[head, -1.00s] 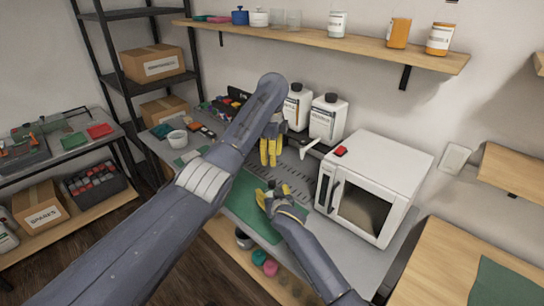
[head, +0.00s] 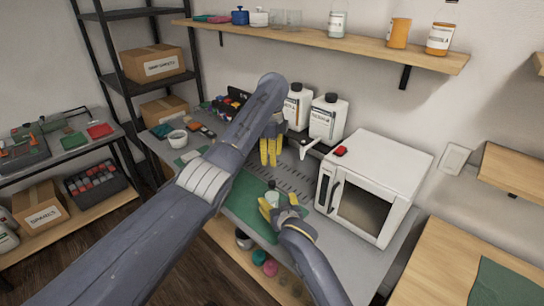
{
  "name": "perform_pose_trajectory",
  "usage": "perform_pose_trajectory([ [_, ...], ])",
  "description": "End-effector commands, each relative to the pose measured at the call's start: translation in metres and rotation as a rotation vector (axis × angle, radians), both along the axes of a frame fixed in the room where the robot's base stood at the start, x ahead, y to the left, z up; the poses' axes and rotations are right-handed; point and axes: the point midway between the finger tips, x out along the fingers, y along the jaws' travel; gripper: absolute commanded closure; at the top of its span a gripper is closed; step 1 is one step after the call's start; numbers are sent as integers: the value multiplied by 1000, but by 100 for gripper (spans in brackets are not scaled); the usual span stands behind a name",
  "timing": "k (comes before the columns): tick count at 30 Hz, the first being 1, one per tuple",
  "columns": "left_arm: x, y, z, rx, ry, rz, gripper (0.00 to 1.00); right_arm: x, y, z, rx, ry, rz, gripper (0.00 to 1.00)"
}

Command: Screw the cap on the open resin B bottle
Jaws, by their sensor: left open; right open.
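Two white bottles stand at the back of the bench, a left one (head: 296,112) and a right one (head: 328,122). Both show dark tops, and their labels are too small to read, so I cannot tell which is resin B. My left gripper (head: 271,161) is open, its yellow fingers pointing down in front of the bottles. My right gripper (head: 268,207) is open lower down, over the green mat (head: 245,203). A small pale container (head: 273,198) with a dark top shows at its fingers; I cannot tell whether they touch it. No loose cap is clearly visible.
A white microwave-like oven (head: 375,190) stands right of the grippers. A white lever-like part (head: 310,148) juts out before the right bottle. A wall shelf (head: 350,45) with jars hangs above.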

Motion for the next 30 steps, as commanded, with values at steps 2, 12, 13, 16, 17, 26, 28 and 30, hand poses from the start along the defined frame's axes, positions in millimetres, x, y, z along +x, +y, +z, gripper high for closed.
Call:
perform_pose_trajectory([
  [2,0,0,0,0,0,0,64,-10,-2,4,2,0,0,25],
  [12,0,0,0,0,0,0,64,-30,-7,13,1,-1,1,25],
  [13,0,0,0,0,0,0,64,-30,-7,13,1,-1,1,25],
  [16,0,0,0,0,0,0,64,-31,-7,14,1,-1,1,25],
  [17,0,0,0,0,0,0,64,-31,-7,14,1,-1,1,25],
  [26,0,1,0,-1,-1,6,64,-32,-6,11,-8,2,5,25],
  [28,2,3,-2,-7,-1,25,64,-38,-4,4,-39,8,20,25],
  [30,4,7,-4,-17,-4,60,64,-48,1,-10,-101,21,52,25],
])
